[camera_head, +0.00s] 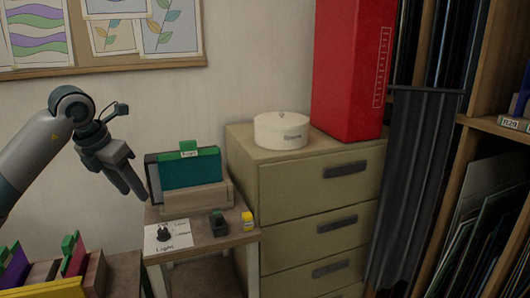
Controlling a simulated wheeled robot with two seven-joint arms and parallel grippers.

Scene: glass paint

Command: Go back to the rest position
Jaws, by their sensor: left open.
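My left gripper (132,182) is in the upper left half of the view, on a grey and teal arm coming in from the left. Its fingers are open and point down and to the right, with nothing between them. It hangs in the air near the left side of a small table (205,243), beside a holder with teal and dark panels (190,172). My right gripper is not in view.
A drawer cabinet (300,187) carries a round white box (281,131) and a tall red box (350,70). Small dark and yellow items (247,221) and a paper card (168,236) lie on the table. A rack with coloured pieces (72,258) stands lower left. Shelves fill the right.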

